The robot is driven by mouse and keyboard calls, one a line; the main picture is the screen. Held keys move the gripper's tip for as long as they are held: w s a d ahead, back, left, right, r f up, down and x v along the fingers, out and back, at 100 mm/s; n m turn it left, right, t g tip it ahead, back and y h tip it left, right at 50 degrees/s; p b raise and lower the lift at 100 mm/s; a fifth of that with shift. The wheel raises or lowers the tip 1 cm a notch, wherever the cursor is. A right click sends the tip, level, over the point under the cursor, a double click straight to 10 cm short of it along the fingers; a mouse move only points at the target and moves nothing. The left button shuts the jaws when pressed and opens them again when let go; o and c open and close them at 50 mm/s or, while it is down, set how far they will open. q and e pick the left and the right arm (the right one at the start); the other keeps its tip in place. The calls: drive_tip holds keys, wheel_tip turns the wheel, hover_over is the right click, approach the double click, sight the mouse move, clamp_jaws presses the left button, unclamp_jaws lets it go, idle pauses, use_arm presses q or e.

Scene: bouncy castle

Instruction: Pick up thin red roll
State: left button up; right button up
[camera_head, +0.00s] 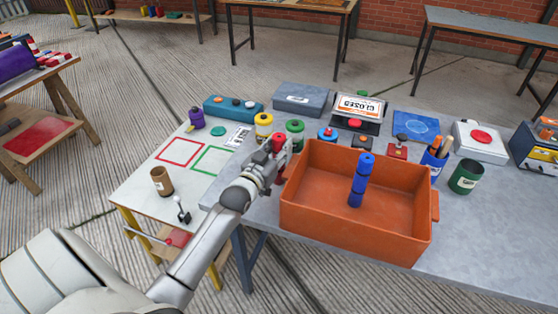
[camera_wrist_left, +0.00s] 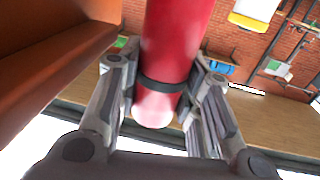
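A red roll (camera_wrist_left: 170,50) with a dark band and a pale end stands out between the fingers of my left gripper (camera_wrist_left: 165,90) in the wrist view. The fingers lie close along both sides of it and appear shut on it. In the head view my left gripper (camera_head: 279,150) is beside the left wall of the orange bin (camera_head: 310,215), above the grey table. Parts of the red roll (camera_head: 278,144) show there; the gripper hides the rest. My right gripper is not in view.
A blue roll (camera_head: 361,180) stands in the orange bin. Several jars, buttons and boxes line the back of the grey table (camera_head: 480,240). A white table with red and green outlined squares (camera_head: 180,152) is at the left, holding a brown cup (camera_head: 161,181).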

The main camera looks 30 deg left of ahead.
use_arm(q)
clamp_jaws()
